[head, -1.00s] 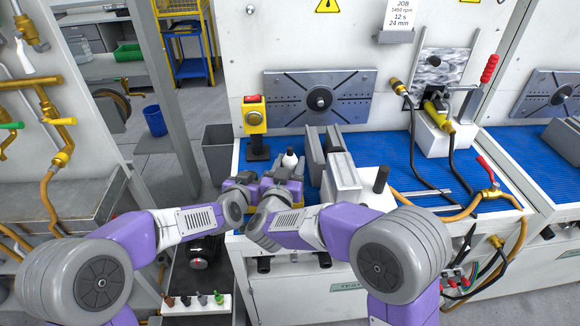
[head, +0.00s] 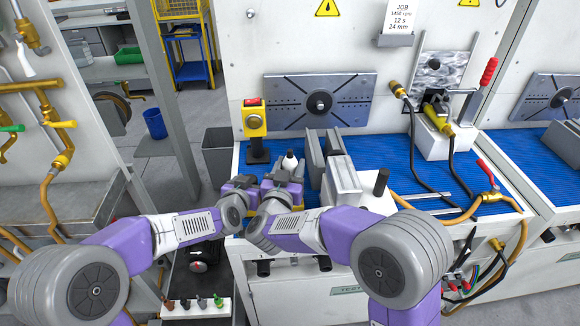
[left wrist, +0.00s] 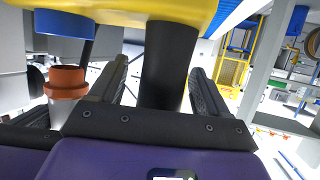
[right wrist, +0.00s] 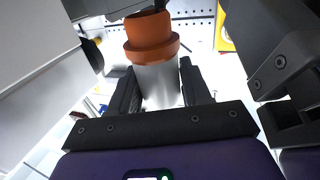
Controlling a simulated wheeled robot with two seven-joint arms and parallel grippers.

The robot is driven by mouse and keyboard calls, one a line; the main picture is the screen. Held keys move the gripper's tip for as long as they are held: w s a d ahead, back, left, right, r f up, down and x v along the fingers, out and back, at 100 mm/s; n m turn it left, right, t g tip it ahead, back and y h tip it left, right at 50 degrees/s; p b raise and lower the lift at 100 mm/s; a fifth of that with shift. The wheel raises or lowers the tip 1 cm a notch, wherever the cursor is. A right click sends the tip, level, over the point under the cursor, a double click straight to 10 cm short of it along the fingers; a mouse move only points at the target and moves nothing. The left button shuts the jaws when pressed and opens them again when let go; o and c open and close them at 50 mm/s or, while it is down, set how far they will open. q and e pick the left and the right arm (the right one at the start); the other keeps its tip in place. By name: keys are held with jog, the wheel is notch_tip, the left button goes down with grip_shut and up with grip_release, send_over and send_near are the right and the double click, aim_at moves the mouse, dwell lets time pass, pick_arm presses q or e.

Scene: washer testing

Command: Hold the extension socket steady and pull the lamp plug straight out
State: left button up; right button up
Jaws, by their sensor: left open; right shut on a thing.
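My left gripper (head: 240,186) and right gripper (head: 283,178) are side by side at the bench's front left corner. In the left wrist view the open fingers (left wrist: 160,75) stand either side of a black stem under a yellow body (left wrist: 125,14), with gaps at both sides. A blue collar (left wrist: 66,23) sits under that body. Below it, apart, is an orange-ringed pale cylinder (left wrist: 66,82). In the right wrist view my fingers (right wrist: 160,85) are shut on a pale cylinder with an orange collar (right wrist: 150,38), apparently the plug. The extension socket seems to be the yellow body; the head view mostly hides both.
A white bottle (head: 290,162) stands just behind my grippers. Grey blocks (head: 341,178) are close on the right. A yellow switch box (head: 254,118) stands behind left. The blue mat (head: 390,150) has free room further right.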

pick_arm(q)
jog(key=v, duration=1.1)
jog(key=shift+s, duration=0.2)
